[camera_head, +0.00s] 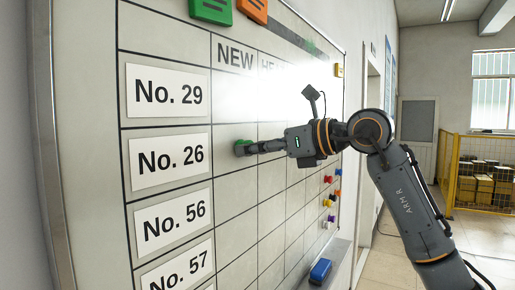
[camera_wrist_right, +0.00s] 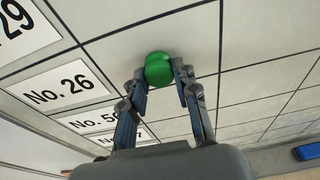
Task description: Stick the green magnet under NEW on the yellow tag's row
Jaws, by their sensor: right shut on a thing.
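The green magnet (camera_head: 242,147) is at the whiteboard in the NEW column, on the row of the No. 26 tag (camera_head: 168,162). My right gripper (camera_head: 252,148) is shut on it; in the right wrist view the round green magnet (camera_wrist_right: 158,69) sits between the two fingertips (camera_wrist_right: 160,78). It is at or very close to the board face; I cannot tell whether it touches. The NEW heading (camera_head: 235,56) tops that column. The visible row tags, such as No. 29 (camera_head: 166,92), look white. A small yellow tag (camera_head: 338,70) shows at the board's far upper edge. My left gripper is not in view.
Several coloured magnets (camera_head: 329,202) sit on the board's far lower right. A blue eraser (camera_head: 320,270) lies on the ledge below. A yellow fence (camera_head: 452,165) stands at right.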

